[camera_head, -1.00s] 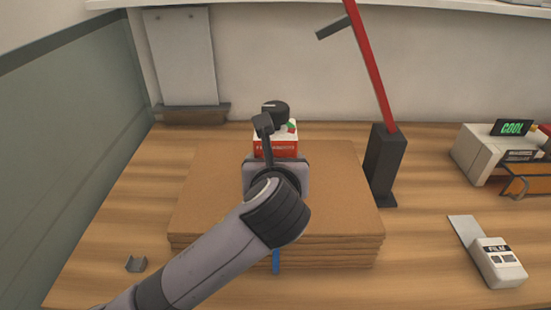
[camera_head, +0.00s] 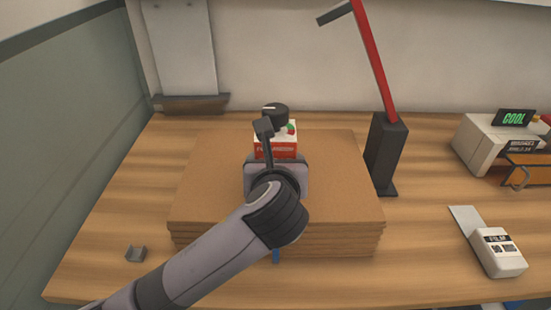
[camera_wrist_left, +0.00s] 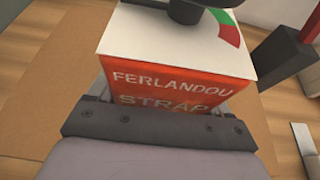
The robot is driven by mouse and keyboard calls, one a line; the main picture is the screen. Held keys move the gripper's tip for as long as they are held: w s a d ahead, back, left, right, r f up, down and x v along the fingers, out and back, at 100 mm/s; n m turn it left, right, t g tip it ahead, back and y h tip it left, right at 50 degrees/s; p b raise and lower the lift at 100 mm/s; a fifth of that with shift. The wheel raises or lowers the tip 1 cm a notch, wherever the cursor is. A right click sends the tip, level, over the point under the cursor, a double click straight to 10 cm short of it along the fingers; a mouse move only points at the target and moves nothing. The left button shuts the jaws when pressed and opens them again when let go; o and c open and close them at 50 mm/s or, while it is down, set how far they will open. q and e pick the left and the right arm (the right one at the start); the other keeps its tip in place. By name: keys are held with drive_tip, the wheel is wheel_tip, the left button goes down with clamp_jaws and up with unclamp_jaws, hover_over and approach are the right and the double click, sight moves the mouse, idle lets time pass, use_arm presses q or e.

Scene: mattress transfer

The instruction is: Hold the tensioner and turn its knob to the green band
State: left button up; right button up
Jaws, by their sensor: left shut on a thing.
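The tensioner (camera_head: 277,152) is a small red and white box over the brown stack, and its front print also shows in the wrist view (camera_wrist_left: 175,75). A black knob (camera_head: 276,112) sits on top, with a white mark toward the left in the head view. The green band (camera_wrist_left: 223,17) and a red band (camera_wrist_left: 232,38) lie beside the knob on the white top. My left gripper (camera_head: 277,160) is shut on the tensioner from the front; its fingertips are mostly hidden. The knob is partly cut off in the wrist view. My right gripper is not in view.
A brown layered stack (camera_head: 210,195) fills the middle of the wooden table. A black post (camera_head: 386,155) with a red arm stands at its right. A film dispenser (camera_head: 498,252) and a machine with a COOL sign (camera_head: 512,118) are further right. A small grey block (camera_head: 136,254) lies front left.

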use_arm(q)
drive_tip(key=shift+f+b, duration=0.4)
drive_tip(key=shift+f, duration=1.15)
